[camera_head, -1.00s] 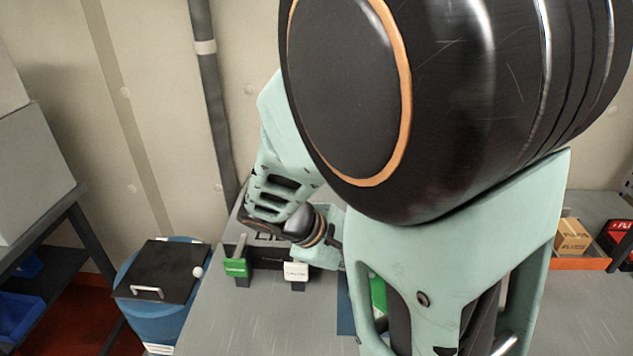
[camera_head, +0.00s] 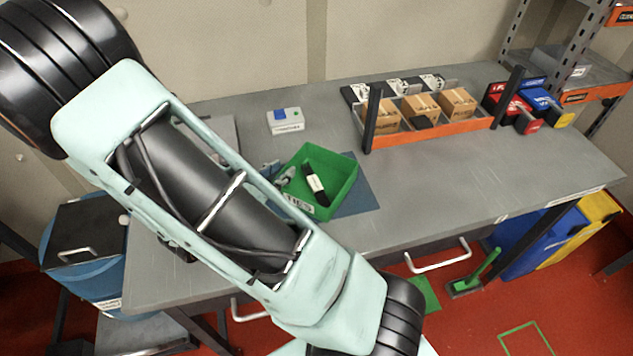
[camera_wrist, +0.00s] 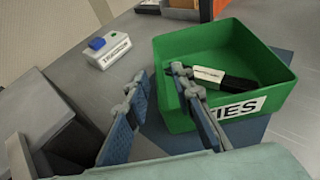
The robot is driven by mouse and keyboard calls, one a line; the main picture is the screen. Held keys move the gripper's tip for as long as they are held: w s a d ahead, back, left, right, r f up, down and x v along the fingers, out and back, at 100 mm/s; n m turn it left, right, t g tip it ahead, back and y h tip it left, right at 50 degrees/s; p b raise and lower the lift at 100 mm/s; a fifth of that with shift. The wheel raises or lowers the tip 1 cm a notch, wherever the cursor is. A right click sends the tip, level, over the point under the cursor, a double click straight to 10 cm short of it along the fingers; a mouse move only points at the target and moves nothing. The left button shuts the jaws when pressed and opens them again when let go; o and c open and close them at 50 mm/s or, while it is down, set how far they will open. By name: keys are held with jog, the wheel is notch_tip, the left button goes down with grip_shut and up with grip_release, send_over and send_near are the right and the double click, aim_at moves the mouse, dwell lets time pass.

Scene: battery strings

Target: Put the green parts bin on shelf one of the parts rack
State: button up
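The green parts bin (camera_head: 346,186) stands on a blue mat on the workbench, with a black-and-white item (camera_head: 315,184) inside and a white label ending in "IES" on its front. It also shows in the wrist view (camera_wrist: 175,113). My gripper (camera_wrist: 165,108) is open at the bin's left side. In the wrist view, one finger is left of the bin and the other overlaps its left wall; whether it touches the wall I cannot tell. In the head view, my arm hides most of the gripper. The parts rack (camera_head: 520,45) stands at the far right, with orange-labelled shelves.
An orange-fronted tray (camera_head: 440,132) with cardboard boxes and dark posts stands to the right, then red, blue and yellow bins (camera_head: 545,105). The right front of the workbench (camera_head: 450,185) is clear.

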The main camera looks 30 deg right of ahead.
aim_at(290, 162)
jog(key=x, duration=0.5)
jog(key=shift+w+d+f+p, duration=0.1)
jog(key=shift+w+d+p, duration=0.1)
jog(key=shift+w+p, duration=0.15)
grip_shut()
